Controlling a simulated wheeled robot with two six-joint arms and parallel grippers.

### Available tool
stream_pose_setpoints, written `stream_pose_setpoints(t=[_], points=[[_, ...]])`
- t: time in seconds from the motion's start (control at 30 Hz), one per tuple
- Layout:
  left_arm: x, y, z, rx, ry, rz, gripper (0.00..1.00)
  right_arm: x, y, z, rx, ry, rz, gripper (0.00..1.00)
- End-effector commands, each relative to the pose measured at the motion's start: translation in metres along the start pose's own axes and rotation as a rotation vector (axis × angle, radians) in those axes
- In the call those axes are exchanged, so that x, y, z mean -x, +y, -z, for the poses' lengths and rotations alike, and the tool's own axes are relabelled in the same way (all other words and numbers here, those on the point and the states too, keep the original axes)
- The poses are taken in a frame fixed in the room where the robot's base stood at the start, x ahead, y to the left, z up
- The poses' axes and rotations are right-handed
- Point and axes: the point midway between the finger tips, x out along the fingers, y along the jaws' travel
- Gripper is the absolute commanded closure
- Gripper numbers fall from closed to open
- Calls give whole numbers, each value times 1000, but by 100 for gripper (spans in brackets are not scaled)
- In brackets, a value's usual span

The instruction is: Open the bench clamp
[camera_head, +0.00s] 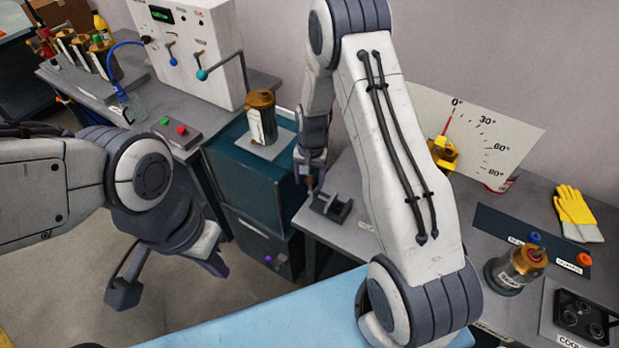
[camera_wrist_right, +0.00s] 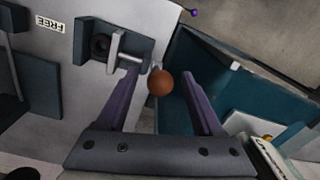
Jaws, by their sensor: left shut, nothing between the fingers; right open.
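The bench clamp is a dark block (camera_head: 331,206) on the grey bench near its left edge. In the right wrist view the clamp (camera_wrist_right: 98,46) has a pale metal bar with a brown-orange ball knob (camera_wrist_right: 160,82) at its end. My right gripper (camera_head: 312,182) is just above and beside the clamp. In its wrist view the open right gripper (camera_wrist_right: 160,76) has the ball knob between its two fingers, nearer the left one; I cannot tell whether they touch. My left gripper (camera_head: 123,292) is shut and empty, low at left over the floor, far from the clamp.
A teal cabinet (camera_head: 243,160) bearing a brown-capped canister (camera_head: 262,116) stands left of the clamp. A FREE label (camera_wrist_right: 50,25) lies near the clamp. An angle-scale board (camera_head: 490,128), yellow gloves (camera_head: 575,212) and another canister (camera_head: 516,266) are to the right.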

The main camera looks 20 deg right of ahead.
Motion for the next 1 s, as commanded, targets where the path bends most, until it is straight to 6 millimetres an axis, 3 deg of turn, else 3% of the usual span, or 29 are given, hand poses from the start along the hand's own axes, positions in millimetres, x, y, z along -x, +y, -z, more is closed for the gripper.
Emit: stream_pose_setpoints(t=[0.3,0.33,0.5,1.0], points=[[1,0,0,0,0,0,100,-4,0,0,0,1,1,31],[1,0,0,0,0,0,100,-4,0,0,0,1,1,35],[1,0,0,0,0,0,100,-4,0,0,0,1,0,100],[1,0,0,0,0,0,100,-4,0,0,0,1,0,100]])
